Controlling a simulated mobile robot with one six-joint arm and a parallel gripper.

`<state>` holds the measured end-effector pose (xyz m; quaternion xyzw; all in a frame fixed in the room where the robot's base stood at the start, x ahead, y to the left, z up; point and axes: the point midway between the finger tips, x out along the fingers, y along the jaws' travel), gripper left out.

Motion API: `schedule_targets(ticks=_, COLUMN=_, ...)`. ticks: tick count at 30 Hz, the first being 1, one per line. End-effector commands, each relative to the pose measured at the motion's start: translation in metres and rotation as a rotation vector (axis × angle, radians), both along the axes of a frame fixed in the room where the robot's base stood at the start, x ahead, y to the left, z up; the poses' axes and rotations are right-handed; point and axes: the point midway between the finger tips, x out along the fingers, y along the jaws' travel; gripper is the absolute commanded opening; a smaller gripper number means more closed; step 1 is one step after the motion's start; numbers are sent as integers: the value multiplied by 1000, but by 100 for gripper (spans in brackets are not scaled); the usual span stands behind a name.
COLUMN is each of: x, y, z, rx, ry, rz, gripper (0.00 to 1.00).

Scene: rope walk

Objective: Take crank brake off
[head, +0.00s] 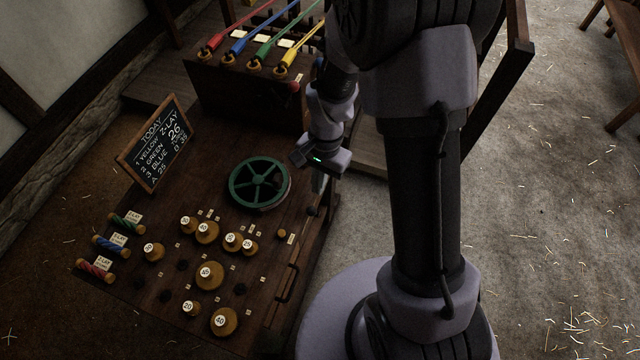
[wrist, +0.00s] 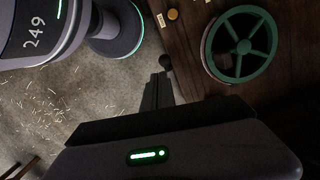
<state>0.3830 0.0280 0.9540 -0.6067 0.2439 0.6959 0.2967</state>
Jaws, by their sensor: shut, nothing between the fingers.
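The green spoked crank wheel (head: 259,184) lies flat on the dark wooden bench top; it also shows in the wrist view (wrist: 240,45). A small dark ball knob (wrist: 166,61) shows at the bench's right edge, beside the wheel; it may be the brake's handle, but its lever is hidden. My gripper (head: 318,188) is shut and empty at that edge, right of the wheel. In the wrist view its fingertips (wrist: 160,80) point at the knob, very close to it; whether they touch I cannot tell.
Numbered wooden knobs (head: 209,275) and several tags stand on the bench front. A chalkboard (head: 155,143) leans at left. Behind, a wooden box (head: 240,92) carries red, blue, green and yellow strands. A dark handle (head: 287,283) is on the bench's right side. Floor at right is open.

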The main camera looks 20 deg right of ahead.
Motion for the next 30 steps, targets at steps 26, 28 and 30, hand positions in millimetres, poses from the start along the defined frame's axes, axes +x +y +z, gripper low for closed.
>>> schedule_targets(ticks=26, x=-9, y=6, z=68, rx=9, ry=-110, rz=49, gripper=0)
schedule_targets(ticks=28, x=-20, y=7, z=105, rx=13, ry=-215, rz=105, gripper=0)
schedule_targets(ticks=30, x=-40, y=9, z=139, rx=12, ry=-324, rz=167, gripper=0)
